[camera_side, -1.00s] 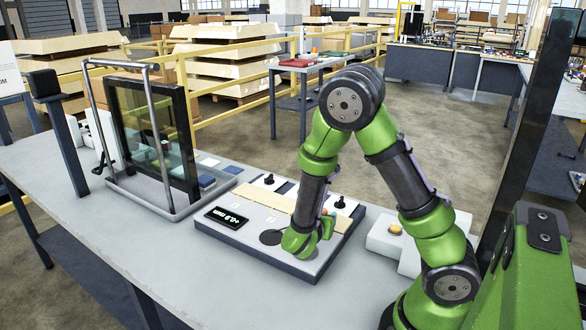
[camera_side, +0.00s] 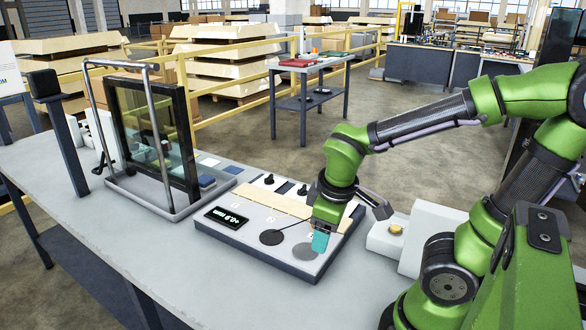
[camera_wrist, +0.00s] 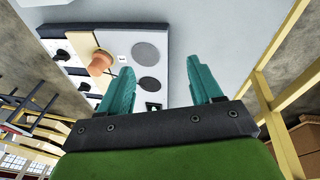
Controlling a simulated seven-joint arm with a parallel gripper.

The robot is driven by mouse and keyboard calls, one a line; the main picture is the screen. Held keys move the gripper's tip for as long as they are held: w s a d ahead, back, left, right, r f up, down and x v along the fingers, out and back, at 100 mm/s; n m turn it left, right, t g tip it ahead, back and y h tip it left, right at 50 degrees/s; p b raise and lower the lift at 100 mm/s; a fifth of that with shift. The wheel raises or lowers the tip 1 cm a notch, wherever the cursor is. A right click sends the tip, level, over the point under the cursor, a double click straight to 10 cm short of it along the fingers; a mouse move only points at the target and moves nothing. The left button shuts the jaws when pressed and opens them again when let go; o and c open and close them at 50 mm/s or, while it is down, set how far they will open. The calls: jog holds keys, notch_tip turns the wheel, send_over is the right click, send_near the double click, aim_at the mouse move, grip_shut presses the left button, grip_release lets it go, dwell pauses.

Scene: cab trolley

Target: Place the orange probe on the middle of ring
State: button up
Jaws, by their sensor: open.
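The orange probe (camera_wrist: 100,63) stands by the beige strip of the control panel in the wrist view; in the side view it does not show, and my gripper covers that area. I cannot tell which one is the ring. My gripper (camera_side: 319,243) has teal fingers and hangs over the panel's right front. In the wrist view the fingers (camera_wrist: 165,85) are apart with nothing between them.
The panel (camera_side: 278,262) carries a lit display (camera_side: 226,217) and black knobs (camera_side: 269,179). A white box with an orange-yellow button (camera_side: 396,228) stands right of it. A framed glass pane (camera_side: 150,140) stands at left. The table's front is clear.

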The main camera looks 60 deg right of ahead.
jog(key=a+r+m+t+y, duration=0.4)
jog(key=a+r+m+t, duration=0.1)
jog(key=r, duration=0.3)
jog(key=shift+w+r+m, duration=0.2)
jog(key=shift+w+m, duration=0.25)
jog(key=shift+m, duration=0.05)
